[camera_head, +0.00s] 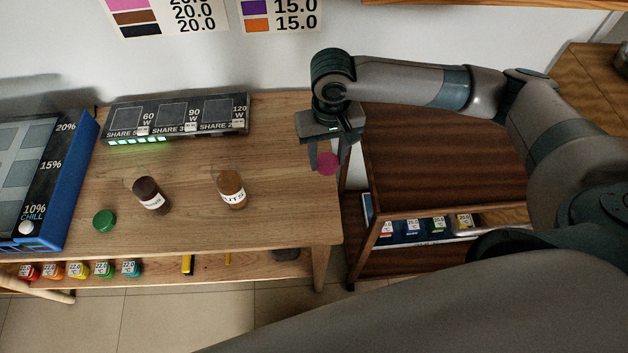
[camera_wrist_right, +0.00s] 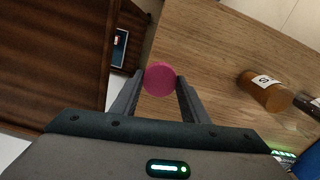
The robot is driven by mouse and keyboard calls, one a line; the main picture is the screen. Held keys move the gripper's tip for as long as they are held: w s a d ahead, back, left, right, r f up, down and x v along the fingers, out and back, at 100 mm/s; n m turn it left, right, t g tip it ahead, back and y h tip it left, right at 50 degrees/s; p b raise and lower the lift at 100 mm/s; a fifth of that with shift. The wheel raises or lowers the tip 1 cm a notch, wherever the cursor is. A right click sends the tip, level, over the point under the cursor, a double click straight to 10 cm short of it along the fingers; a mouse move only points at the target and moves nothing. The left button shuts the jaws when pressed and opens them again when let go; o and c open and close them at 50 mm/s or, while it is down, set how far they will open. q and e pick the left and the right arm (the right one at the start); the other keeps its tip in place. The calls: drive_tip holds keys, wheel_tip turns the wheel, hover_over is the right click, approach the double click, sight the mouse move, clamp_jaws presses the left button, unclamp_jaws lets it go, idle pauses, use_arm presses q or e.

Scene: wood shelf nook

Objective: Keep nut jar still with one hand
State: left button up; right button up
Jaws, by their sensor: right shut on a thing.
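The nut jar (camera_head: 231,188), an amber-brown jar with a white label reading partly "UTS", stands on the wooden table right of its middle. In the right wrist view the nut jar (camera_wrist_right: 265,93) shows to the right, apart from the fingers. My right gripper (camera_head: 327,160) is over the table's right edge, shut on a round magenta lid (camera_wrist_right: 160,79). The magenta lid (camera_head: 327,164) also shows below the fingers in the head view. No gripper touches the nut jar. My left gripper is not in view.
A dark brown jar (camera_head: 150,195) stands left of the nut jar, with a green lid (camera_head: 104,220) beside it. A blue-sided unit (camera_head: 70,185) is at the far left. A display strip (camera_head: 176,117) lies along the back. The table between the nut jar and its right edge is clear.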

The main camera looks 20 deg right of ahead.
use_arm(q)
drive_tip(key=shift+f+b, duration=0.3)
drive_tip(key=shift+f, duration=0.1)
use_arm(e)
drive_tip(key=shift+w+d+r, duration=0.45)
drive_tip(key=shift+d+r, duration=0.05)
drive_tip(key=shift+d, duration=0.15)
drive_tip(key=shift+w+d+r, duration=0.4)
drive_tip(key=shift+d+r, duration=0.05)
drive_tip(key=shift+d, duration=0.2)
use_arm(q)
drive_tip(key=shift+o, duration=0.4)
